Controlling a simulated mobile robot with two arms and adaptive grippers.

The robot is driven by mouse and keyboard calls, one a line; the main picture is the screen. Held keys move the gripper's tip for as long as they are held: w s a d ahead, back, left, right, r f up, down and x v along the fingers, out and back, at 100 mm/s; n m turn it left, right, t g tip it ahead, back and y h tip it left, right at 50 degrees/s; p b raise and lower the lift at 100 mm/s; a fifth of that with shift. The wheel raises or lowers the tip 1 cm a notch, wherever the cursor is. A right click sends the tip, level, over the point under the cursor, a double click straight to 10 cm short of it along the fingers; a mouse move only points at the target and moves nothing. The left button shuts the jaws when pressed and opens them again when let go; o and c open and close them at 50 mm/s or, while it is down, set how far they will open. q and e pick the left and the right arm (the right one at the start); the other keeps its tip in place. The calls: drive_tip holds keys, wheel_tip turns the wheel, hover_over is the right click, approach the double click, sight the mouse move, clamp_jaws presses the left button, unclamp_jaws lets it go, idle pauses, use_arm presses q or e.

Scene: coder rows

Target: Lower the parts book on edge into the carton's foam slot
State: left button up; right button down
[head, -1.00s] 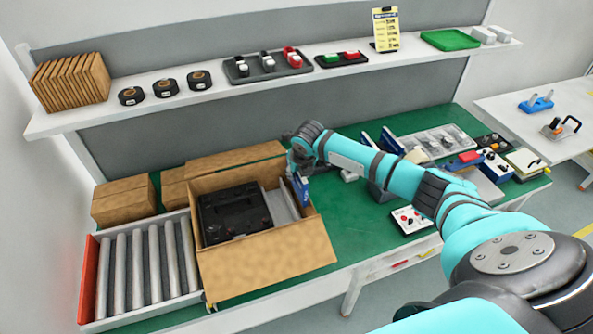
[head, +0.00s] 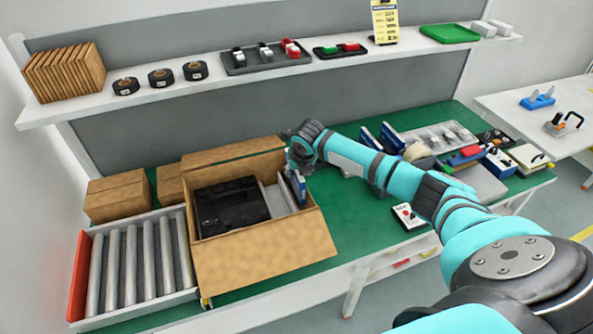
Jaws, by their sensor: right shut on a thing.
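The open carton (head: 265,257) stands on the green bench top, with its flaps spread. A black device (head: 230,206) lies inside it at the left, and light grey foam pieces (head: 277,200) stand at its right side. My right gripper (head: 298,172) is over the carton's right side, shut on the blue parts book (head: 299,188). The book is on edge, and its lower part is at or just inside the carton's right wall. Whether it has entered the slot cannot be told, as the slot is hidden. My left gripper is not in view.
A roller conveyor (head: 130,262) adjoins the carton on the left, with closed cartons (head: 117,196) behind it. A small white switch box (head: 407,215) sits to the right. Several books and tools crowd the bench's right. A shelf (head: 300,73) runs above.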

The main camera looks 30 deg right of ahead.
sight(294, 180)
drive_tip(key=f, duration=0.1)
drive_tip(key=s+f, duration=0.1)
drive_tip(key=a, duration=0.1)
drive_tip(key=shift+s+f+g, duration=0.25)
drive_tip(key=shift+f+g, duration=0.05)
drive_tip(key=shift+f, duration=0.1)
drive_tip(key=c, duration=1.6)
unclamp_jaws()
drive_tip(key=o, duration=0.7)
drive_tip(key=shift+w+f, duration=0.2)
drive_tip(key=shift+w, duration=0.3)
drive_tip(key=shift+d+r, duration=0.15)
drive_tip(key=shift+r, duration=0.45)
drive_tip(key=v, duration=1.1)
drive_tip(key=shift+s+r, duration=0.2)
drive_tip(key=shift+s, duration=0.1)
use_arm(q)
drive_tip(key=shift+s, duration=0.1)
